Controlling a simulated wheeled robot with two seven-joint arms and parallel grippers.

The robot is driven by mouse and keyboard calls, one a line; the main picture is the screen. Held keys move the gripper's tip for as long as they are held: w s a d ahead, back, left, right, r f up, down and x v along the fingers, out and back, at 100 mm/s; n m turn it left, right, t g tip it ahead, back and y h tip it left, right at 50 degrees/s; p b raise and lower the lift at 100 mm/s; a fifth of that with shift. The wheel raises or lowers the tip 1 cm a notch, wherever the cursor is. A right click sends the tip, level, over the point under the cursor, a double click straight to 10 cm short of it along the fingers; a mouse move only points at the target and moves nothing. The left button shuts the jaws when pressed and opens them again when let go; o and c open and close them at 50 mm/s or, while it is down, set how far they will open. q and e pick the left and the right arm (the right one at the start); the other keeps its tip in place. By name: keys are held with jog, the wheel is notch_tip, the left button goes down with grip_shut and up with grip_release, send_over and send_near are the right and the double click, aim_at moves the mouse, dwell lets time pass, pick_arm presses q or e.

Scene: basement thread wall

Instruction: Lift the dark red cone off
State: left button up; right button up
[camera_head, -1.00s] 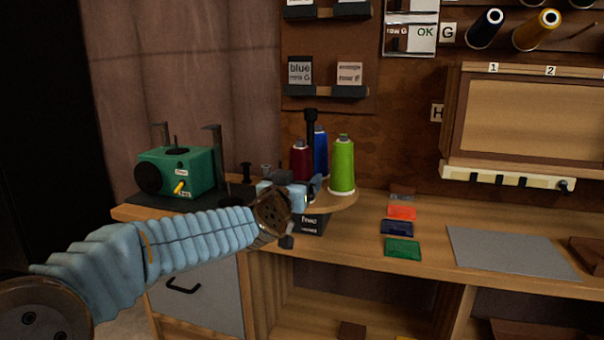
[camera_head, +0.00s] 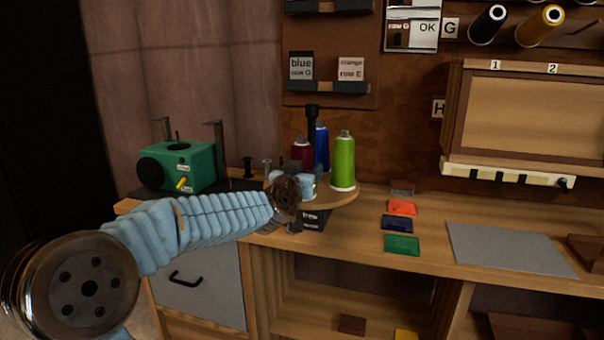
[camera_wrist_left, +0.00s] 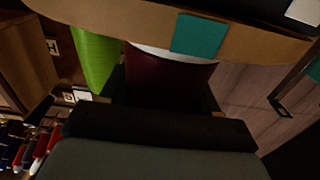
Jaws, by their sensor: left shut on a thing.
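The dark red cone (camera_head: 302,151) stands on the round wooden turntable (camera_head: 338,198), in front of the blue cone and left of the green one. Its lower part is hidden behind my left gripper (camera_head: 310,180) in the head view. In the left wrist view the dark red cone (camera_wrist_left: 165,80) fills the space between the dark fingers, with its pale base rim against the turntable. My left gripper is shut on it. I cannot see a gap between the cone and the turntable. My right gripper is in neither view.
A green cone (camera_head: 343,163) and a blue cone (camera_head: 321,148) stand close by, with a black post (camera_head: 312,118) behind. A green winder (camera_head: 178,166) sits to the left. Coloured cards (camera_head: 402,208) and a grey mat (camera_head: 508,249) lie to the right on the bench.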

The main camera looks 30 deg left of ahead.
aim_at(304, 136)
pick_arm(q)
jog(key=shift+c, duration=0.6)
notch_tip(304, 136, up, 8)
jog(key=p, duration=0.4)
jog(key=shift+r, duration=1.05)
jog(key=shift+r, duration=0.1)
jog(key=shift+r, duration=1.9)
